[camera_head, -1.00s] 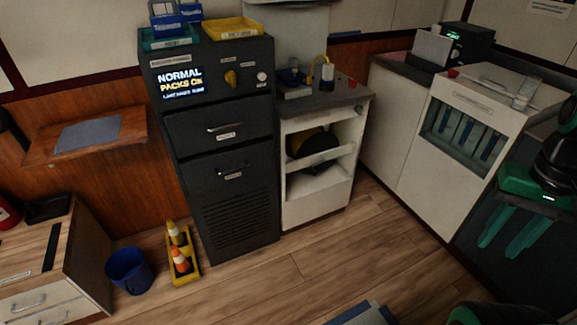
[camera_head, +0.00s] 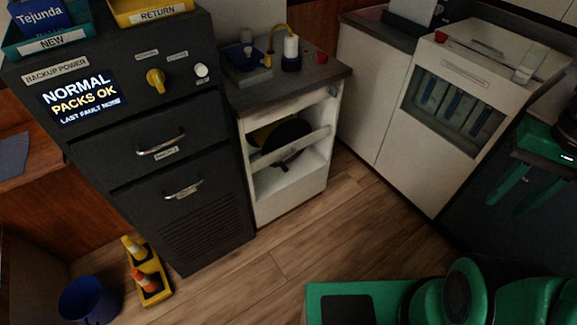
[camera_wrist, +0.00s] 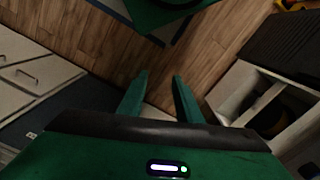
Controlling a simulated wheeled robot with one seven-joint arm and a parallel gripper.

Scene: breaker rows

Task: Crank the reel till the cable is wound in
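The reel (camera_head: 289,137), a dark disc with a yellow rim behind it, sits in the upper opening of the white cabinet (camera_head: 302,191) behind a pale crossbar. A small dark part (camera_head: 283,166) shows below the bar; I cannot tell if it is the crank. A yellow cable (camera_head: 271,45) rises from the small devices on the cabinet top. Its run to the reel is hidden. My gripper (camera_head: 506,208) is at the right, apart from the reel. In the wrist view my gripper (camera_wrist: 158,82) has its two green fingers apart with nothing between them; the reel (camera_wrist: 268,117) is dim at the right.
The dark backup power cabinet (camera_head: 210,215) stands left of the reel cabinet. A yellow tray with small cones (camera_head: 151,278) and a blue bin (camera_head: 88,300) are on the floor at the left. White cupboards (camera_head: 380,110) stand at the right. Wooden floor (camera_head: 300,250) is clear in front.

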